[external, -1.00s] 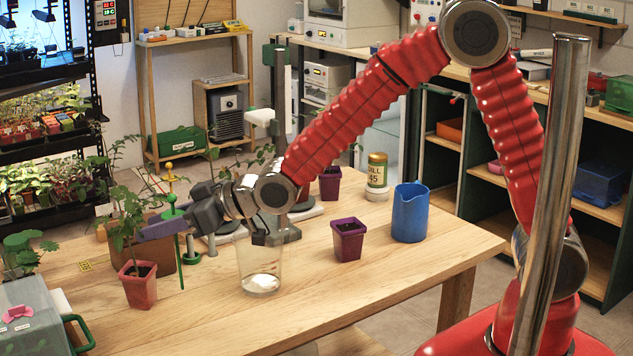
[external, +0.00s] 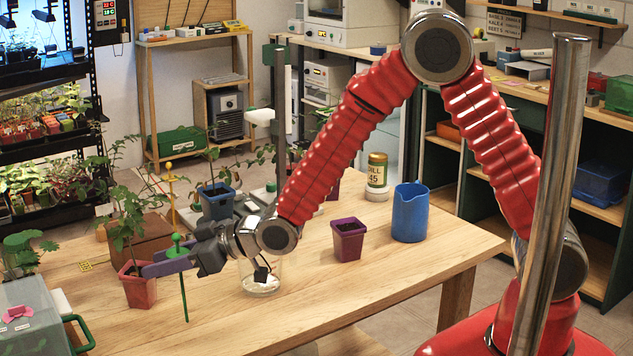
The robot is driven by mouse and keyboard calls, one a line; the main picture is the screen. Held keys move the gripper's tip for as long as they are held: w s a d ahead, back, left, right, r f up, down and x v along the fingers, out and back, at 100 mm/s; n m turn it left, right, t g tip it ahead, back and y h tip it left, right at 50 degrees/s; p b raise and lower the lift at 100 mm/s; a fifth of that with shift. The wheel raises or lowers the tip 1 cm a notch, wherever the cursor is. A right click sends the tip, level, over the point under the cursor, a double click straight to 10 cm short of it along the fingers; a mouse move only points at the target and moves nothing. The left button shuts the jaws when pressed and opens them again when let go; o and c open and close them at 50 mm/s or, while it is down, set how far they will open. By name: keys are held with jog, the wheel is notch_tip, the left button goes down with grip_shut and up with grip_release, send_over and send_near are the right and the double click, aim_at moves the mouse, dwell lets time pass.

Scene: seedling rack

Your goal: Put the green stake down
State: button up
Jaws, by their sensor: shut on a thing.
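The green stake (external: 183,296) is a thin upright rod with a round green collar and knob (external: 178,250) near its top. My gripper (external: 172,264) is shut on it just below the knob. The stake hangs almost vertical, with its lower end low over the front left of the wooden table (external: 235,330). I cannot tell whether its tip touches the wood. The purple-grey fingers hide a short part of the rod. They reach left, close to the red pot (external: 139,292) with a leafy seedling.
A clear cup (external: 262,283) stands just right of the stake, partly behind my wrist. A purple pot (external: 348,242) and a blue jug (external: 410,212) stand further right. A yellow stake (external: 170,195) and a blue pot (external: 217,204) are behind. The table front is clear.

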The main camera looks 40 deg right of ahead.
jog(key=shift+f, duration=0.25)
jog(key=o, duration=1)
jog(key=shift+r, duration=0.15)
jog(key=v, duration=1.2)
dwell(0.5)
